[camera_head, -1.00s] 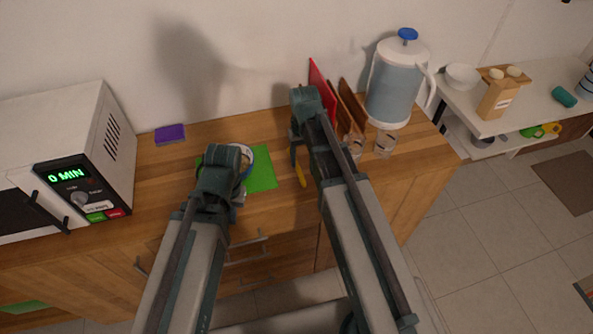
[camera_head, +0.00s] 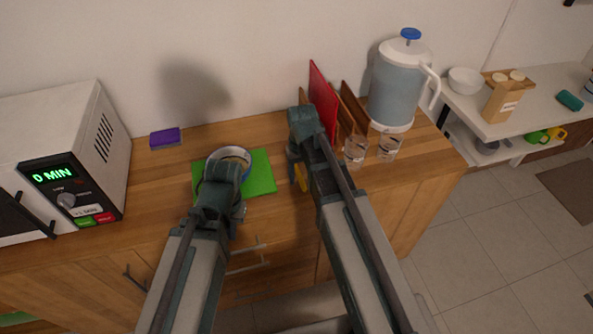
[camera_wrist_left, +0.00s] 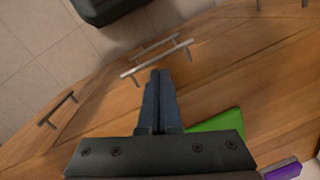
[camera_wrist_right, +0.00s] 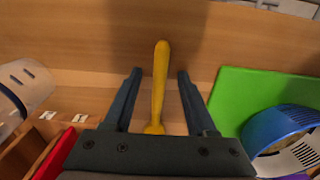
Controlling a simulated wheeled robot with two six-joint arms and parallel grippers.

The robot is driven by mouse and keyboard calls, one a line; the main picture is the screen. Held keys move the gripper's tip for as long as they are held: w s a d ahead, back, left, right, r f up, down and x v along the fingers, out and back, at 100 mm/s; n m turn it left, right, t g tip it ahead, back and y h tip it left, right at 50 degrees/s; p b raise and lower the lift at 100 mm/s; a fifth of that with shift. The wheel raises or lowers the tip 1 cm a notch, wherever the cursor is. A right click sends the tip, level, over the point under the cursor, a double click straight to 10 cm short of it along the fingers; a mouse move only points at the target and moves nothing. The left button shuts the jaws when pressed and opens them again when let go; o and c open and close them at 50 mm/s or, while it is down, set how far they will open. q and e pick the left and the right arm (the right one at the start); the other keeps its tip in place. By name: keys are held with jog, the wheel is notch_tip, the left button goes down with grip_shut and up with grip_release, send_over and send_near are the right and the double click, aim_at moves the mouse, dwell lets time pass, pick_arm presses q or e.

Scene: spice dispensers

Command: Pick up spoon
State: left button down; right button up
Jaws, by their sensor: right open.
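The yellow spoon (camera_wrist_right: 160,85) lies on the wooden counter. In the right wrist view it runs lengthwise between the spread fingers of my right gripper (camera_wrist_right: 159,72), with its near end hidden by the gripper body. In the head view only a short yellow part of the spoon (camera_head: 301,177) shows beside my right gripper. My right gripper is open and appears to be over the spoon, not closed on it. My left gripper (camera_wrist_left: 161,72) has its fingers together with nothing visible between them, near the counter's front edge and the drawer handles.
A green mat (camera_head: 260,176) with a blue round bowl (camera_head: 232,152) lies left of the spoon. A red board (camera_head: 322,100) in a wooden rack, two glasses (camera_head: 356,150) and a large jug (camera_head: 398,85) stand right. A microwave (camera_head: 75,150) and purple sponge (camera_head: 165,138) are at left.

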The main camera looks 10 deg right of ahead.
grip_shut()
jog(key=shift+r, duration=0.1)
dwell(0.3)
jog(key=shift+r+p, duration=0.95)
jog(key=shift+p, duration=0.1)
notch_tip(320, 180, up, 2)
jog(key=shift+r+p, duration=0.1)
jog(key=shift+p, duration=0.95)
jog(key=s+a, duration=1)
jog(key=s, duration=0.2)
jog(key=shift+a+r+p, duration=0.2)
jog(key=shift+r+p, duration=0.15)
jog(key=shift+p, duration=0.05)
jog(key=shift+s, duration=0.2)
